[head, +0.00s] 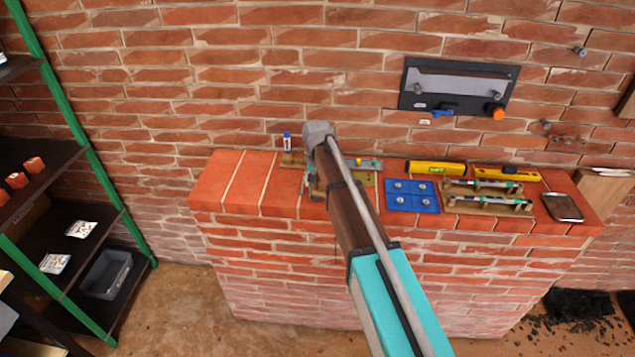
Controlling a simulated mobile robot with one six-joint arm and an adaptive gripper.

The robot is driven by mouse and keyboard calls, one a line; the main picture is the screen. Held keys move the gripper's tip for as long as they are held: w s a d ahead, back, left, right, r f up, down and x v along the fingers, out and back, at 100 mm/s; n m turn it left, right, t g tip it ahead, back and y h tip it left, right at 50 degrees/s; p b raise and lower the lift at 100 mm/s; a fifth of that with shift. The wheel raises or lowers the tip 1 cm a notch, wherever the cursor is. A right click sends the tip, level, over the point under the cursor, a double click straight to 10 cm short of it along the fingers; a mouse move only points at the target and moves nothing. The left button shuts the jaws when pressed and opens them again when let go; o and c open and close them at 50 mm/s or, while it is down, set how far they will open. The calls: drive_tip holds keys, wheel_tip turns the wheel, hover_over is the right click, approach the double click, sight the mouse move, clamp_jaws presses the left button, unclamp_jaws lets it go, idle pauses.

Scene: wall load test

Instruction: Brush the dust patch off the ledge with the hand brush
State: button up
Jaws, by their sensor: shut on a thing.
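The brick ledge (245,185) runs across the middle of the head view, in front of the brick wall. My arm reaches over it from the lower right and covers part of its top. My gripper (314,188) shows only in part at the left of my arm, low over the ledge. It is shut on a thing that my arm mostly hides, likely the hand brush. I cannot make out its bristles or whether it touches the ledge. I cannot make out the dust patch either; my arm may cover it.
A marker (287,141) stands left of my arm. To its right are a blue tray (412,207), yellow tools (435,168), a wooden rack (487,208) and a phone (563,207). A dark panel (440,102) hangs on the wall. The ledge's left end is clear.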

drive_tip(key=shift+a, duration=0.1)
drive_tip(key=shift+w+r+p, duration=0.15)
drive_tip(key=shift+r+p, duration=0.3)
drive_tip(key=shift+p, duration=0.15)
drive_tip(key=shift+r+p, duration=2.45)
drive_tip(key=shift+r+p, duration=1.5)
drive_tip(key=shift+r, duration=0.05)
drive_tip(key=shift+f, duration=0.1)
drive_tip(key=shift+f+b, duration=0.35)
drive_tip(key=shift+b, duration=0.05)
